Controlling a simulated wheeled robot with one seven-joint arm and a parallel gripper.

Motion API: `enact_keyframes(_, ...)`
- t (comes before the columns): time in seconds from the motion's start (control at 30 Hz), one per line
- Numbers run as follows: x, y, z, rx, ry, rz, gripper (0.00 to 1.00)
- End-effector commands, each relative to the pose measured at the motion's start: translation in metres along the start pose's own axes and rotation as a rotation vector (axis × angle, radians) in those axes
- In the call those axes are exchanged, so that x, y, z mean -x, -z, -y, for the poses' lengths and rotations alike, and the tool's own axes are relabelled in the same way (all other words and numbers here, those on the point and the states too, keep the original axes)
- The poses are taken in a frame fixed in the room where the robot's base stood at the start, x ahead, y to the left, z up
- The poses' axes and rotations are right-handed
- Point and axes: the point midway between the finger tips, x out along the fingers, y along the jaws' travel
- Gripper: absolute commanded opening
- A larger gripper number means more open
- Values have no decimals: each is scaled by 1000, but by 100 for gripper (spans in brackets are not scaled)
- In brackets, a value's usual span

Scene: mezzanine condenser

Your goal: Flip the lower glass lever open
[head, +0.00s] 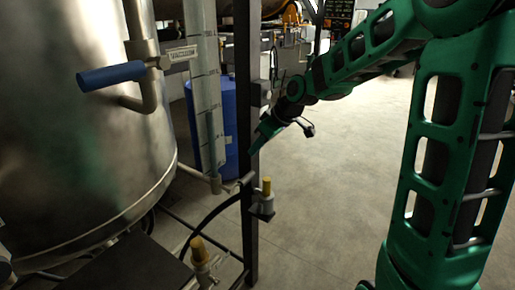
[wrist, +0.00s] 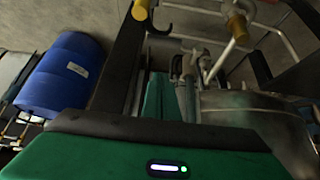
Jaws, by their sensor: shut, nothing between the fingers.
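The clear sight glass tube (head: 205,90) stands upright beside the steel tank. At its foot is a small fitting (head: 215,184), with a short grey piece (head: 246,178) to its right by the dark post. I cannot tell for sure which part is the lower lever, or its angle. My gripper (head: 254,150) is shut and empty, pointing down beside the dark post, a little above the grey piece. Contact is not clear. In the wrist view my green gripper (wrist: 158,95) reaches toward a grey valve fitting (wrist: 188,66), which it partly overlaps.
A blue-handled lever (head: 110,76) sticks out from the tank (head: 75,150) at upper left. Yellow-capped valves (head: 266,187) (head: 198,249) stand low near the post (head: 245,225). A blue drum (wrist: 62,74) is behind. Open floor (head: 335,190) lies to the right.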

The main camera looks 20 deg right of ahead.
Motion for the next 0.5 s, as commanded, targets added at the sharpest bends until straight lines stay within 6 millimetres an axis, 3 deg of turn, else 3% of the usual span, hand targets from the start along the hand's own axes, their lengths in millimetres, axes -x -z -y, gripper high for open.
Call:
enact_keyframes(0.3,-61,-1,2,1,5,3,0)
enact_keyframes(0.5,-80,-20,1,-1,1,3,0)
